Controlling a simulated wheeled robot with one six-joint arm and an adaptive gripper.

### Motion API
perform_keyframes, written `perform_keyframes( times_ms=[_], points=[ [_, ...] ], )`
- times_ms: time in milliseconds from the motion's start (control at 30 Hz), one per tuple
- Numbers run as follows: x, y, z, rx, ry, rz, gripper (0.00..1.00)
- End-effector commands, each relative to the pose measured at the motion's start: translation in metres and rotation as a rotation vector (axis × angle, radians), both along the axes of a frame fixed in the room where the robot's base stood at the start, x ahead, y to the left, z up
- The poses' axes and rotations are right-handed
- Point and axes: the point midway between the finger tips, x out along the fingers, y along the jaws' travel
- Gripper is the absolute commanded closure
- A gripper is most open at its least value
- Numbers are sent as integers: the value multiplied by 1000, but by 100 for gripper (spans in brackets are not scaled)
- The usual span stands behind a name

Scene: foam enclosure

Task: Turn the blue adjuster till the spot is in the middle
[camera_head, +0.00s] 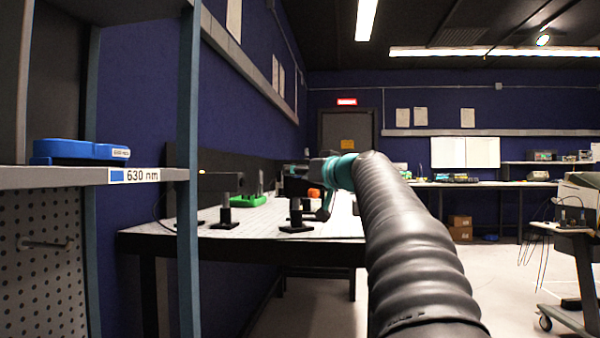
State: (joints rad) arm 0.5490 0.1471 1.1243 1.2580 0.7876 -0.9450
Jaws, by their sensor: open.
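My arm reaches over the optics table (150,243). My gripper (302,190) is small and dark at its end, open, among the parts on the table; I make out nothing between its fingers. No blue adjuster and no light spot can be made out; the gripper and arm hide part of the table. A black post mount (226,215) stands upright left of my gripper. Another black post mount (296,218) stands just below the gripper in the picture; whether they touch, I cannot tell. An orange part (314,193) shows behind the gripper.
A green part (248,200) stands on the table. A shelf (60,178) labelled 630 nm, with a blue case (85,150) on it, and its upright post (187,220) are close at left. A cart (572,228) stands at right. The floor between is mostly clear.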

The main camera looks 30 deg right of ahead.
Motion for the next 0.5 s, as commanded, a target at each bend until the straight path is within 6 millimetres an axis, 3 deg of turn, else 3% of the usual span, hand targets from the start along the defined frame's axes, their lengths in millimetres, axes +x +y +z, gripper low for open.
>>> perform_keyframes(
  times_ms=[167, 400, 500],
  points=[
    [0, 0, 0, 0, 0, 0, 48],
    [0, 0, 0, 0, 0, 0, 100],
    [0, 0, 0, 0, 0, 0, 100]
  ],
)
